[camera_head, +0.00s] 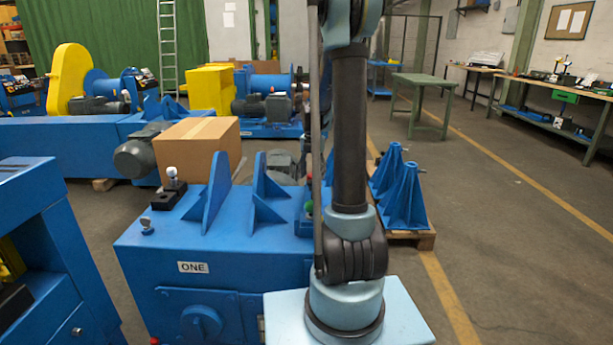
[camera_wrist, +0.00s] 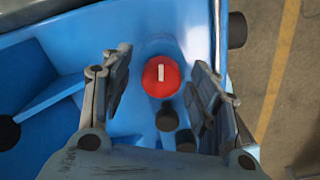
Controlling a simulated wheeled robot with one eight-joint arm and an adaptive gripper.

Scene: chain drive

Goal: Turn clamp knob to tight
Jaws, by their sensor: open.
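A round red knob (camera_wrist: 161,77) with a short white line on its face sits on a blue machine surface in the wrist view. The white line stands nearly upright in that picture. My gripper (camera_wrist: 161,66) is open, with one finger left of the knob and the other right of it. I see a gap on both sides, and nothing is between the fingers except the knob below; I cannot tell the height above it. In the head view, a small red spot (camera_head: 309,178) shows beside my arm on the blue machine, and my gripper is not clearly visible there.
Black cylindrical parts (camera_wrist: 167,118) stand just below the knob in the wrist view. The blue machine marked ONE (camera_head: 225,240) carries upright blue brackets (camera_head: 215,185). A cardboard box (camera_head: 197,148) is behind it. Blue stands (camera_head: 400,190) on a pallet are to the right.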

